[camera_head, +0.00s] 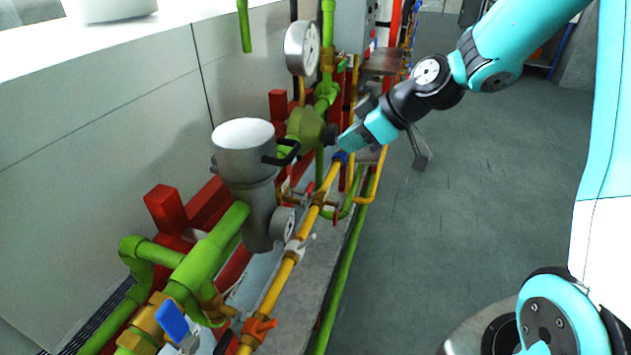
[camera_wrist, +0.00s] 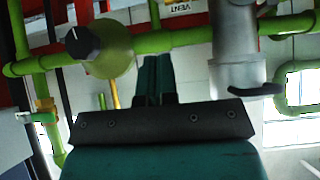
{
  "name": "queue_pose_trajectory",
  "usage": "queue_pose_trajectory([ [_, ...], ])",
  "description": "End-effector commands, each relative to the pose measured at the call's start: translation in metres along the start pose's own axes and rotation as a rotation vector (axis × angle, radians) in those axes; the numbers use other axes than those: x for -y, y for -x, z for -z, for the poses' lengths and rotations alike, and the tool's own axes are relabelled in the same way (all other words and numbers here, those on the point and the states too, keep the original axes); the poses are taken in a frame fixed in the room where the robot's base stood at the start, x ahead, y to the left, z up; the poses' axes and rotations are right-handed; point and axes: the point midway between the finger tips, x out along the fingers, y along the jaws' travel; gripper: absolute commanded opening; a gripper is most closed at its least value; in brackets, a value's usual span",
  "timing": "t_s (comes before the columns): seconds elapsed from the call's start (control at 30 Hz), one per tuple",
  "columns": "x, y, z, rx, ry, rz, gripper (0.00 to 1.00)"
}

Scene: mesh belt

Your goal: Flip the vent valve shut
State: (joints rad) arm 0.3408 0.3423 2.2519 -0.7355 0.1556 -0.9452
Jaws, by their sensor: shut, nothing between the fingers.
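My gripper (camera_head: 342,143) is shut and empty, in front of the pipework. In the wrist view its two teal fingers (camera_wrist: 160,73) lie together, pointing at the green pipe. A sign reading VENT (camera_wrist: 243,5) shows at that view's top edge, upside down. Near it is a grey cylindrical housing (camera_wrist: 236,40) with a black handle (camera_wrist: 257,89); the housing (camera_head: 246,150) and handle (camera_head: 284,154) also show in the head view. A round green body (camera_wrist: 108,58) with a dark knob (camera_wrist: 82,42) is left of the fingers. I cannot tell which part is the vent valve.
A yellow pipe (camera_head: 270,295) with small valves runs along the front of the green pipes (camera_head: 205,255). Red supports (camera_head: 165,207) and a pressure gauge (camera_head: 301,48) stand close by. The pale wall is behind; the grey floor (camera_head: 480,190) to the right is clear.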

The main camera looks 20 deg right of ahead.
Motion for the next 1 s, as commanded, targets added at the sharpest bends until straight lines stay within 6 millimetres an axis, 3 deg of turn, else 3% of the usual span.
queue_pose_trajectory([
  [0.27, 0.001, -0.019, 0.001, 0.002, -0.001, 0.006, 0.00],
  [0.67, 0.002, -0.102, 0.001, 0.004, 0.000, 0.007, 0.00],
  [0.8, 0.002, -0.116, -0.016, 0.004, -0.005, 0.004, 0.00],
  [1.0, 0.001, -0.127, -0.027, 0.002, -0.002, 0.003, 0.00],
])
